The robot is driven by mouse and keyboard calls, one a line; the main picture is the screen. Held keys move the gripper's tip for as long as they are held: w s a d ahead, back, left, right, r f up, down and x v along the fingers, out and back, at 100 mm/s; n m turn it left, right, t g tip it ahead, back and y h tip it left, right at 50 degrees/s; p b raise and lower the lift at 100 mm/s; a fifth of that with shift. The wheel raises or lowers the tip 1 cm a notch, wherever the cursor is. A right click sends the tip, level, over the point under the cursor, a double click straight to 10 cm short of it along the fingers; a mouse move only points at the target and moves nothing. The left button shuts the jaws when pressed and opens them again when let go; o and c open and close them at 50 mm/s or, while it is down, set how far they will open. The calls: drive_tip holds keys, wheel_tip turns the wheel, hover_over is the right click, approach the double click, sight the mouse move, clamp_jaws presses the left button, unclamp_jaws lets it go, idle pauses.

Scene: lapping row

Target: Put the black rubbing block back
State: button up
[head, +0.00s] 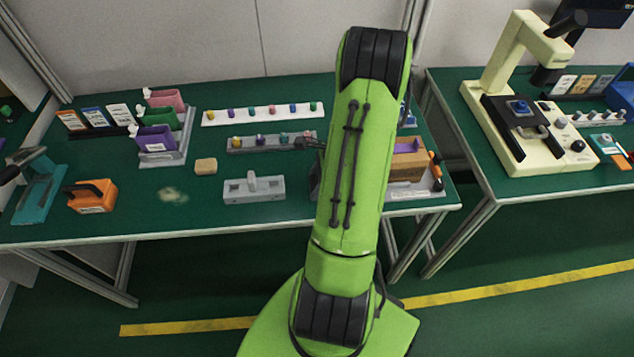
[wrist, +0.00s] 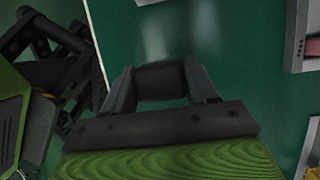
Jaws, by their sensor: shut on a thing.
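My gripper (wrist: 160,84) is shut on a dark block, which looks like the black rubbing block (wrist: 162,82), in the wrist view. The block sits between the two fingertips, with green surface beyond it. In the head view my raised green arm hides most of the gripper and the block. I cannot tell there how high the block is above the bench. A grey holder (head: 254,188) with a raised middle part stands on the green bench, left of my arm.
The green bench (head: 130,222) also bears a tan block (head: 206,166), an orange handled tool (head: 92,196), coloured bins (head: 155,139), a white peg strip (head: 262,114) and a grey peg strip (head: 262,142). A brown box (head: 408,166) stands right of my arm. A microscope-like machine (head: 530,120) is on the right bench.

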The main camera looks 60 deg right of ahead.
drive_tip(key=shift+f, duration=0.2)
drive_tip(key=o, duration=0.9)
drive_tip(key=shift+o, duration=0.2)
